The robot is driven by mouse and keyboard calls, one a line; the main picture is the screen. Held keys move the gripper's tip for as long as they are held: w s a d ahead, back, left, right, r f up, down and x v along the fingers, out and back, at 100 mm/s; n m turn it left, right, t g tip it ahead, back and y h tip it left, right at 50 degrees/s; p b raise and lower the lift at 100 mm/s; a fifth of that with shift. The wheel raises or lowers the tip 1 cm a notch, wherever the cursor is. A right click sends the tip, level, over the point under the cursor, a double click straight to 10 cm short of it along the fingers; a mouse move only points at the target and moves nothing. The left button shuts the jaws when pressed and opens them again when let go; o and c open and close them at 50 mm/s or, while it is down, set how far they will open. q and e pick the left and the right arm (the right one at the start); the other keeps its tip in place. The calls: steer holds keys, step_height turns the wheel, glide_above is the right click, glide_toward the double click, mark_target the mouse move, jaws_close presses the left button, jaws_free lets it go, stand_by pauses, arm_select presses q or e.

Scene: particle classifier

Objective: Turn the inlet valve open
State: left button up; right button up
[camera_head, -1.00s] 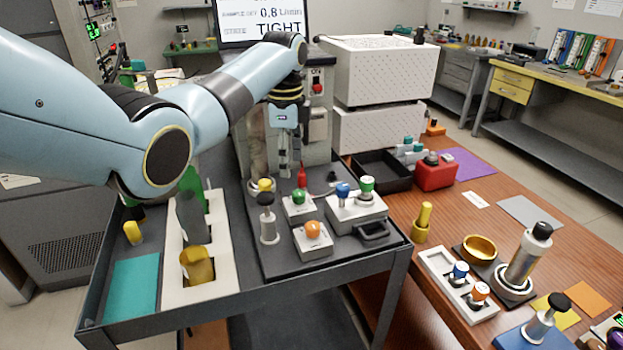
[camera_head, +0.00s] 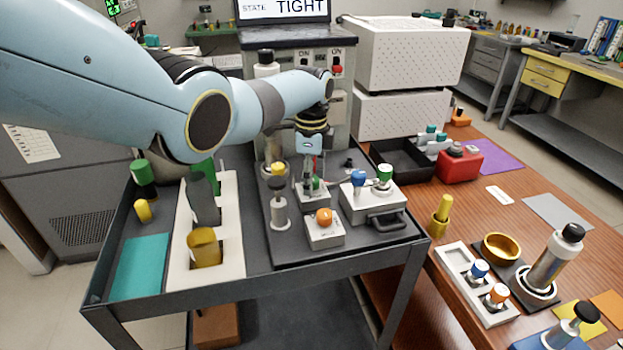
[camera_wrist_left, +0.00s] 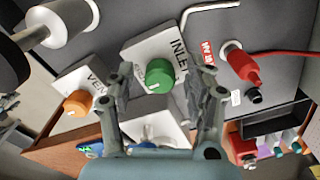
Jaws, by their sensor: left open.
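The inlet valve is a green knob (camera_wrist_left: 160,76) on a white block labelled INLET, seen in the left wrist view. In the head view the knob (camera_head: 316,184) shows partly behind my gripper fingers. My left gripper (camera_head: 310,172) points down over this block. In the left wrist view its two fingers (camera_wrist_left: 161,88) are spread apart, with the green knob between their tips. Whether they touch it I cannot tell. My right gripper is out of view.
An orange vent knob (camera_head: 324,217) stands in front of the inlet block. A white box with a blue knob (camera_head: 358,178) and a green knob (camera_head: 385,174) is to the right. A black-topped post (camera_head: 278,192) stands left. A red plug (camera_wrist_left: 243,66) lies near the inlet.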

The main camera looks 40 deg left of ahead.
arm_select(q)
steer(key=c, duration=0.6)
jaws_close()
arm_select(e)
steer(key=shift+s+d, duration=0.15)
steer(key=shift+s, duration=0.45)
arm_select(q)
steer(key=shift+n, duration=0.3)
steer(key=n+p, duration=0.1)
steer(key=n, duration=0.2)
steer(key=n+p, duration=0.1)
steer(key=n, duration=0.4)
steer(key=shift+d, duration=0.1)
steer(key=n, duration=0.5)
steer(key=shift+s, duration=0.1)
steer(key=shift+d+n+p, duration=0.1)
steer(key=shift+n+p, duration=0.3)
steer(key=shift+n, duration=1.7)
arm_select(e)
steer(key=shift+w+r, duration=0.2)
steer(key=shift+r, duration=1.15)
